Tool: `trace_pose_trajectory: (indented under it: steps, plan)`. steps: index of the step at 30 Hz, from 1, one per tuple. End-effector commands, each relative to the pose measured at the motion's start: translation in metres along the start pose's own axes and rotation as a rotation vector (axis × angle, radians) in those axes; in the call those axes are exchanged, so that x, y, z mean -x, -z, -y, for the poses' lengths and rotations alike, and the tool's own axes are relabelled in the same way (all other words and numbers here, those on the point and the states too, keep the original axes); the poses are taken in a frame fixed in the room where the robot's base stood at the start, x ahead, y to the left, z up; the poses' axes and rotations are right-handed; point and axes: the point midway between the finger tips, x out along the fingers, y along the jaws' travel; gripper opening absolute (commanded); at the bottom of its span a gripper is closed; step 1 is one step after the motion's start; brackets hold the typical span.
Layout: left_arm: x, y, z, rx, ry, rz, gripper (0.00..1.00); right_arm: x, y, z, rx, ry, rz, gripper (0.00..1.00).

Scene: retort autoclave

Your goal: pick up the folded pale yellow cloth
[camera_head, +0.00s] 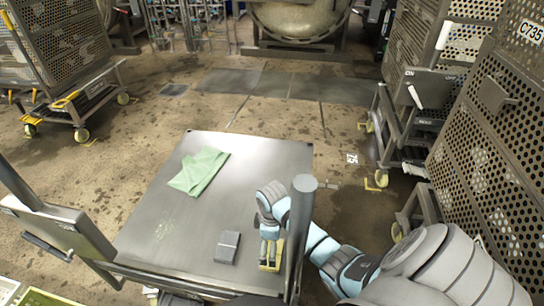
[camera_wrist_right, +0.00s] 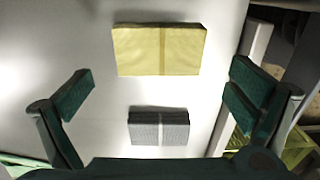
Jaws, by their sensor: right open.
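The folded pale yellow cloth (camera_head: 271,265) lies on the grey metal table (camera_head: 185,225), near its front right part, partly hidden by my right gripper and a post. In the right wrist view, the yellow cloth (camera_wrist_right: 160,50) is a flat rectangle with a band across its middle, above centre. My right gripper (camera_head: 269,240) points down over it. Its two fingers stand wide apart in the wrist view (camera_wrist_right: 165,88), with nothing gripped between them. The cloth lies a little beyond the fingertips in that picture. My left gripper is not in view.
A folded grey cloth or block (camera_head: 228,247) lies left of the yellow one; it also shows in the wrist view (camera_wrist_right: 159,127). A pale green cloth (camera_head: 199,171) lies further back on the table. A grey upright post (camera_head: 301,230) stands close right of my gripper. Perforated crates (camera_head: 500,150) stand right.

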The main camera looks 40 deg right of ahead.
Motion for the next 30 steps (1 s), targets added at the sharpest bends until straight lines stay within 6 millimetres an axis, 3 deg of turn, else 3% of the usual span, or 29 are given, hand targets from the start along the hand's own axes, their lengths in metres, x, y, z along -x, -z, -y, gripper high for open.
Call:
trace_pose_trajectory:
  steps: [6, 9, 16, 22, 30]
  plan:
    - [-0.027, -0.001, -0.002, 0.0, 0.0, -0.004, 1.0, -0.042, -0.001, -0.003, -0.003, 0.001, 0.001, 1.0]
    - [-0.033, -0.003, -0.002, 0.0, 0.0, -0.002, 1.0, -0.054, -0.002, -0.003, -0.003, 0.001, 0.001, 1.0]
    - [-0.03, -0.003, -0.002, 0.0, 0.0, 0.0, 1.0, -0.054, -0.002, -0.003, -0.002, 0.0, 0.001, 0.98]
    - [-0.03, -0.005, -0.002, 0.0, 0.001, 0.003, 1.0, -0.053, -0.002, -0.003, -0.002, 0.0, 0.001, 0.68]
    - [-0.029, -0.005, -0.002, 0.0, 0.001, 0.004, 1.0, -0.052, -0.002, -0.003, -0.002, 0.0, 0.001, 0.68]
